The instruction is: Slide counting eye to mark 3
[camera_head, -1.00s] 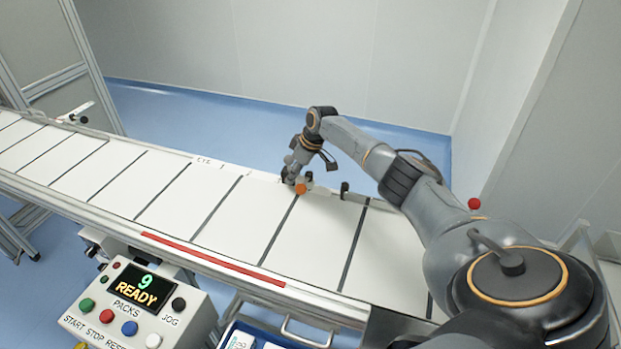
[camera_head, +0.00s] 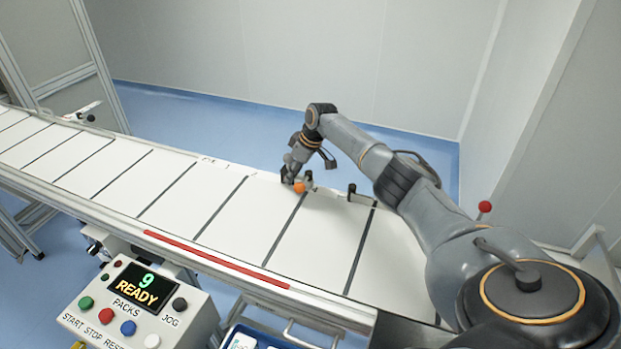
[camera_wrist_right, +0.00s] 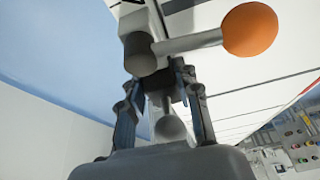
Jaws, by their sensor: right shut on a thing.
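The counting eye shows as a grey clamp piece with an orange ball knob (camera_head: 299,188) at the far edge of the conveyor. My right gripper (camera_head: 290,178) is shut on it there. In the right wrist view the orange knob (camera_wrist_right: 250,30) sticks out to the right on a grey stem, and the fingers (camera_wrist_right: 160,92) close around the grey part below it. A scale with small lettering (camera_head: 212,161) runs along the far rail, left of the gripper. Its marks are too small to read, so I cannot tell which mark the eye stands at. My left gripper is not in view.
The white web with dark cross lines (camera_head: 220,205) runs across the conveyor. A dark post (camera_head: 352,191) stands on the far rail right of the eye. A control box (camera_head: 140,305) reading "9 READY" and a blue tray (camera_head: 235,335) are at the near side.

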